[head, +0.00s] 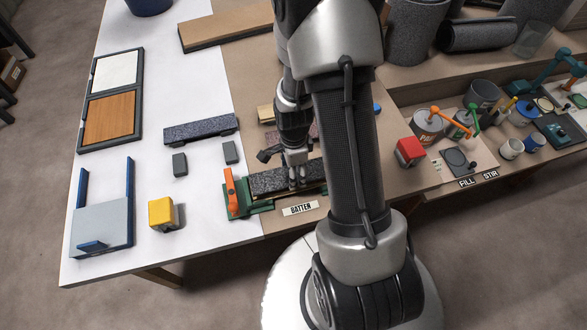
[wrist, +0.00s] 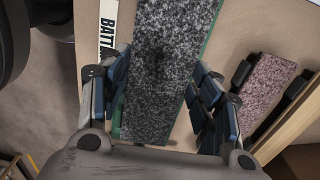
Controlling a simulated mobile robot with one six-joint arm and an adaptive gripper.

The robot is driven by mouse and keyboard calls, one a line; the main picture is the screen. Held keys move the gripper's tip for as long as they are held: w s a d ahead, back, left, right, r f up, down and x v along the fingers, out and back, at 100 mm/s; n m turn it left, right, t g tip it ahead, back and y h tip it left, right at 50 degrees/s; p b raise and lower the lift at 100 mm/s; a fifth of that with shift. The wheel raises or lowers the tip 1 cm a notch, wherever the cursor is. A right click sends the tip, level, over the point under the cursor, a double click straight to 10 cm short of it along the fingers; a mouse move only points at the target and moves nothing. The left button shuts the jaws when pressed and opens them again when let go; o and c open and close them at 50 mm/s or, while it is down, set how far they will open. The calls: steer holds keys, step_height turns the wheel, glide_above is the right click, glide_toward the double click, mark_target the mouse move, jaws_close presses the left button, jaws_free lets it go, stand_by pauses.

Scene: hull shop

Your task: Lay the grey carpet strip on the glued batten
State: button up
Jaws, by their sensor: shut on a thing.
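The grey speckled carpet strip (head: 268,182) lies lengthwise over the green holder (head: 240,209) at the BATTEN label (head: 300,208). My gripper (head: 298,182) is over the strip's right part. In the wrist view the strip (wrist: 165,65) runs between the two fingers of my gripper (wrist: 165,95), which is shut on it. Green edges of the holder show along both sides of the strip there. The strip hides the batten and any glue. I cannot tell whether the strip touches the batten or is just above it.
An orange clamp (head: 230,188) stands at the holder's left end. A reddish speckled strip (wrist: 266,88) lies beside it. On the white table are a dark blue-grey strip (head: 201,128), small grey blocks (head: 180,164) and a yellow block (head: 162,213). A red block (head: 409,151) stands at right.

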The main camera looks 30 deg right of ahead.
steer(key=shift+f, duration=0.2)
steer(key=shift+f+b, duration=0.4)
steer(key=shift+b, duration=0.1)
steer(key=shift+f+b, duration=0.45)
steer(key=shift+f, duration=0.05)
stand_by(0.9)
steer(key=o, duration=1.1)
steer(key=shift+r+p, duration=2.7)
steer(key=shift+r, duration=0.8)
